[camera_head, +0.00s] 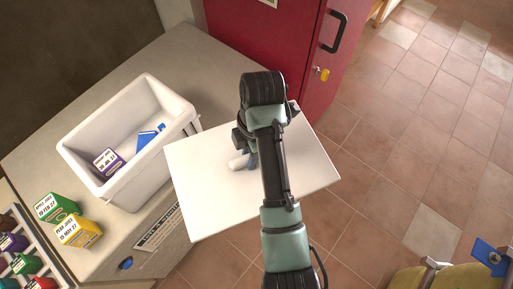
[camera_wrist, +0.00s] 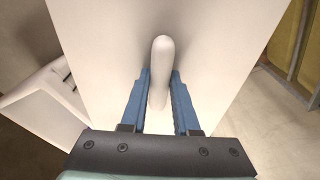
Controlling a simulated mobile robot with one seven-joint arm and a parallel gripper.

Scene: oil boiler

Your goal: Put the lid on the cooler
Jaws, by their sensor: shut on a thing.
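The lid (camera_head: 204,201) is a flat white panel with a rounded white handle (camera_head: 237,163) in its middle. My gripper (camera_head: 251,160) is shut on that handle and holds the lid in the air, to the right of the cooler and partly over the floor. In the wrist view, the blue fingers (camera_wrist: 158,95) sit on both sides of the handle (camera_wrist: 162,62). The cooler (camera_head: 90,180) is an open white bin on the counter. It holds a purple-labelled box (camera_head: 108,162) and a blue-and-white box (camera_head: 150,138). My arm hides part of the lid.
A green carton (camera_head: 57,207) and a yellow carton (camera_head: 78,231) stand on the grey counter (camera_head: 185,58) in front of the cooler. A rack of coloured items (camera_head: 22,250) is at lower left. A red cabinet (camera_head: 290,45) stands behind. Tiled floor (camera_head: 400,130) is open at right.

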